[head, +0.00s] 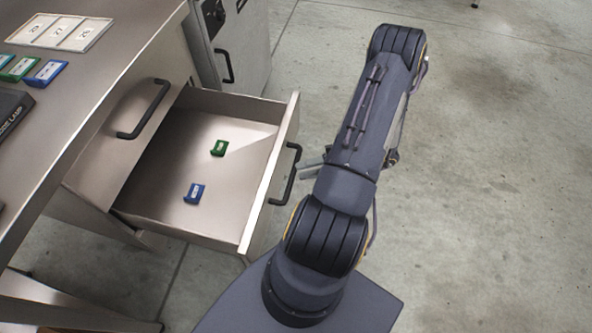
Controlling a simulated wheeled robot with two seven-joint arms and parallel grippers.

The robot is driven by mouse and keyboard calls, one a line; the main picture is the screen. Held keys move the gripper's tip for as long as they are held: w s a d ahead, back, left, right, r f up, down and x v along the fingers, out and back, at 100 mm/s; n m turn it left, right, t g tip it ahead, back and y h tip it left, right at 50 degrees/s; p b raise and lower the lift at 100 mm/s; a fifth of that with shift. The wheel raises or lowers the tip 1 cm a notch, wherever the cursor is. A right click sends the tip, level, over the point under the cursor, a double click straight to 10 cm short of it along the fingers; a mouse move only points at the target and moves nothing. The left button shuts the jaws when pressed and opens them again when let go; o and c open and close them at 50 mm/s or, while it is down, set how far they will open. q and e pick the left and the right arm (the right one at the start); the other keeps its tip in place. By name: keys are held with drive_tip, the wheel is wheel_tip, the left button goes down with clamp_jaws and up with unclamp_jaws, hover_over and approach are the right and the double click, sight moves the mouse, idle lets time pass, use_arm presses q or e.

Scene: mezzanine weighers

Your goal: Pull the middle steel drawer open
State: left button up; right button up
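A steel drawer (183,227) stands pulled well out of the cabinet below a shut upper drawer (118,142); I take it as the middle one, though nothing below it shows clearly. Its dark bar handle (289,176) is on the front panel, facing right. Inside lie a green block (219,148) and a blue block (195,193). My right gripper (309,168) is just right of the handle, mostly hidden behind my arm. Only a thin grey part shows, so I cannot tell whether it touches or grips the handle. My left gripper is out of view.
The steel worktop (108,68) above holds a white tray of cards (60,32), green and blue blocks (46,73) and a dark device (10,110). A grey cabinet (240,45) with a black handle stands behind. The concrete floor at right is clear.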

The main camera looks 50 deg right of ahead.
drive_tip(key=v, duration=0.3)
drive_tip(key=shift+s+d+r, duration=0.1)
drive_tip(key=shift+s+d, duration=0.15)
drive_tip(key=shift+d, duration=0.05)
idle(0.3)
drive_tip(key=w+a+r+n+g, duration=0.45)
drive_tip(key=r+n, duration=0.25)
drive_tip(key=n, duration=0.3)
drive_tip(key=w+a+r+n+g, duration=0.35)
drive_tip(key=a+r+n, duration=0.3)
drive_tip(key=n, duration=0.25)
drive_tip(key=s+a+r+n+t+h, duration=0.15)
drive_tip(key=a+r+n+h, duration=0.3)
drive_tip(key=n, duration=0.85)
drive_tip(key=s+a+r+n+t+h, duration=0.1)
drive_tip(key=s+a+r+n+h, duration=0.35)
drive_tip(key=n, duration=0.85)
wheel_tip(320, 180, up, 16)
drive_tip(key=w+a+y+p, duration=0.1)
drive_tip(key=w+p, duration=0.1)
drive_tip(key=p, duration=1.4)
drive_tip(key=shift+a+m, duration=0.3)
drive_tip(key=shift+m, duration=0.1)
